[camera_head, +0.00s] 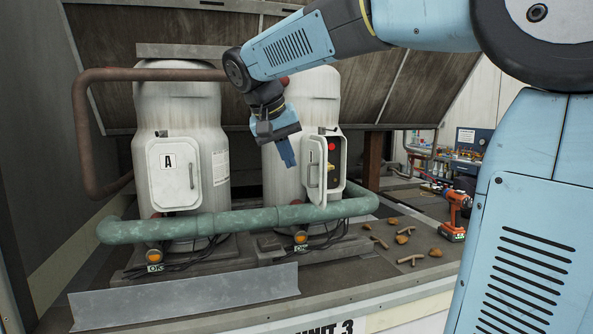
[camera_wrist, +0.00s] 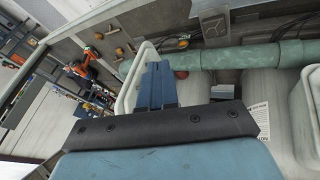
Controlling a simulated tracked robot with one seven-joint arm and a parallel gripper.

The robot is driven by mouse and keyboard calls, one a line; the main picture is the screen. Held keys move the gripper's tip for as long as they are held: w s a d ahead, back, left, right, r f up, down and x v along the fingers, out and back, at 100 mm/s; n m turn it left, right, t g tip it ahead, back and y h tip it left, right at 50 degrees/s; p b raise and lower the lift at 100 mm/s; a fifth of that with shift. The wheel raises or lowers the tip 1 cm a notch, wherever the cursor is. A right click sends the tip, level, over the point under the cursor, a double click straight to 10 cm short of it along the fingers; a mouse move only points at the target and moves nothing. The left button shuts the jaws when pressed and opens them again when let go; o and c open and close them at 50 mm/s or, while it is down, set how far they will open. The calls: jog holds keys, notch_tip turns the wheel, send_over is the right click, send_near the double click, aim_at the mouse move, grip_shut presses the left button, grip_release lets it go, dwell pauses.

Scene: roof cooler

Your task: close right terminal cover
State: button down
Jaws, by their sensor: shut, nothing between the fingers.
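The right terminal cover (camera_head: 316,170) is a pale door on the right tank (camera_head: 318,95). It stands swung open to the left of its box (camera_head: 337,160), where a red button and a yellow part show inside. My gripper (camera_head: 287,157) hangs just left of the open cover in the head view, fingers pointing down and shut with nothing held. In the wrist view the shut blue fingers (camera_wrist: 157,86) overlap a pale rim (camera_wrist: 136,72), probably the cover. I cannot tell whether they touch. The left cover (camera_head: 174,172), marked A, is closed on the left tank (camera_head: 183,105).
A green pipe (camera_head: 240,222) runs across the front of both tanks, below the covers. A brown pipe (camera_head: 80,135) curves around the left tank. Stones and T-shaped pieces lie on the deck at right, near an orange drill (camera_head: 456,213). A metal strip (camera_head: 185,297) stands in front.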

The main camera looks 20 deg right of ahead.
jog(key=w+a+r+m+h, duration=0.1)
jog(key=w+a+r+h, duration=0.2)
jog(key=w, duration=0.4)
jog(key=w+d+f+y, duration=0.1)
jog(key=d+f, duration=0.7)
jog(key=shift+m, duration=0.3)
jog(key=shift+w, duration=0.1)
